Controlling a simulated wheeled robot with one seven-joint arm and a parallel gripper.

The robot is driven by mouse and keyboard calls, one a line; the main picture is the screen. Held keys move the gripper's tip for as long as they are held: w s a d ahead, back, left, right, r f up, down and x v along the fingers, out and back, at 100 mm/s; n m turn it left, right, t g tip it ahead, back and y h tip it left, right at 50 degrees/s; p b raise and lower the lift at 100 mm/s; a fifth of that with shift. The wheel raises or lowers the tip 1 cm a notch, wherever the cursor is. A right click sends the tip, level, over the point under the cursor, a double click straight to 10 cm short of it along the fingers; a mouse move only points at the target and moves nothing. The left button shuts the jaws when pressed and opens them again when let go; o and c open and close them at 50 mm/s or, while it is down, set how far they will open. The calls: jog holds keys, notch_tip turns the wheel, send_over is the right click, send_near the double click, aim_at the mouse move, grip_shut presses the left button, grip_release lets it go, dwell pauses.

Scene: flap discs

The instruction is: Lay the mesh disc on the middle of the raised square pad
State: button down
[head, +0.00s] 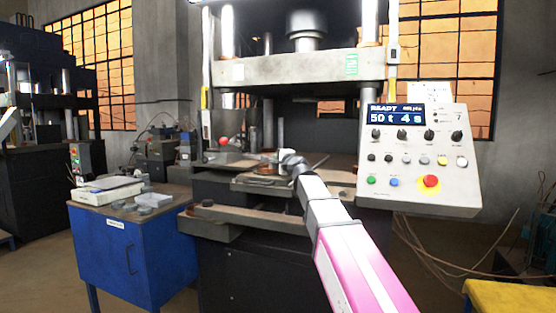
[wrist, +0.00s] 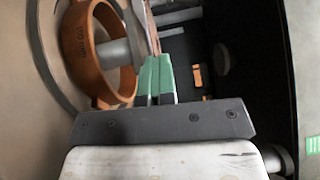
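My gripper (wrist: 156,78) shows in the wrist view with its two green fingertips close together. A thin sheet (wrist: 146,24), seen edge-on, comes out from between them; it appears to be the mesh disc, though its face is hidden. An orange ring (wrist: 84,62) stands just left of the fingertips, around a grey post (wrist: 113,52). In the head view, my arm reaches to the press table, and its wrist covers most of the gripper. I cannot clearly make out the raised square pad in either view.
The press's upper beam (head: 300,68) spans above the work area. The control panel (head: 418,155) stands close right of my arm. A blue cabinet (head: 135,255) at left carries a pale tray (head: 105,190) and small round pieces (head: 153,200).

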jog(key=shift+f, duration=0.3)
dwell(0.9)
jog(key=c, duration=1.6)
grip_release()
jog(key=shift+o, duration=0.2)
jog(key=shift+s+f, duration=0.1)
jog(key=shift+f, duration=0.05)
jog(key=shift+s+d, duration=0.1)
jog(key=shift+s, duration=0.15)
jog(key=shift+s+d+f, duration=0.1)
jog(key=shift+s+d, duration=0.05)
jog(key=shift+s, duration=0.15)
jog(key=shift+s+d, duration=0.15)
jog(key=shift+s, duration=0.15)
jog(key=shift+s+d, duration=0.4)
jog(key=shift+s, duration=0.2)
dwell(0.3)
